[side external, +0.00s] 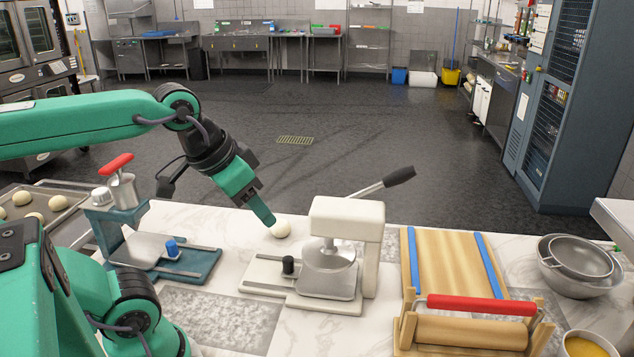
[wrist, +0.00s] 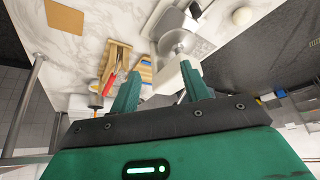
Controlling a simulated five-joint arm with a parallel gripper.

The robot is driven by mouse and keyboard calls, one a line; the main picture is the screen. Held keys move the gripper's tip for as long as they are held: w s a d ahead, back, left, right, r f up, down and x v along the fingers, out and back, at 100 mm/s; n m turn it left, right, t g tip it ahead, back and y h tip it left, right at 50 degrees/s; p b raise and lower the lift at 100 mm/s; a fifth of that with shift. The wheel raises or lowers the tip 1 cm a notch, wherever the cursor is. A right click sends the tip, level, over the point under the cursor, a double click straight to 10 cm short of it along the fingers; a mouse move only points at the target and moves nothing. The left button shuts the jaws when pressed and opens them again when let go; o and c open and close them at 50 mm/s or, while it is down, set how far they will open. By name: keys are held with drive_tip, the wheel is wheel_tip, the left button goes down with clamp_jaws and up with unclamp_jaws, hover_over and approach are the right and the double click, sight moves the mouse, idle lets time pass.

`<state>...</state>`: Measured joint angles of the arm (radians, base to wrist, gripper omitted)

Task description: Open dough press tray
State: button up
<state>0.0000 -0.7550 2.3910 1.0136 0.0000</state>
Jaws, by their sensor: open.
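The white dough press (side external: 345,222) stands on the marble counter with its black-tipped lever (side external: 385,182) slanting up to the right. Its grey metal tray (side external: 328,286) lies under the round press plate, with a black knob (side external: 288,266) at its left end. The white press (wrist: 168,78) and its metal tray (wrist: 170,22) also show in the wrist view. My gripper (side external: 266,216) is above the counter, behind and left of the press, apart from the knob. In the wrist view its fingers (wrist: 161,70) are spread with nothing held. The side view hides one finger.
A dough ball (side external: 281,229) lies close to my fingertip. A teal press (side external: 165,262) with a blue knob stands left. A wooden roller board (side external: 452,270) with a red handle and metal bowls (side external: 578,262) are on the right.

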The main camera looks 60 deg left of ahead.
drive_tip(key=r, duration=0.2)
drive_tip(key=m+g, duration=0.6)
drive_tip(key=m, duration=0.6)
hover_over(288, 258)
wheel_tip(288, 258, down, 19)
drive_tip(key=shift+f, duration=0.2)
drive_tip(key=shift+f, duration=0.1)
drive_tip(key=shift+f, duration=3.8)
drive_tip(key=shift+a, duration=0.1)
clamp_jaws()
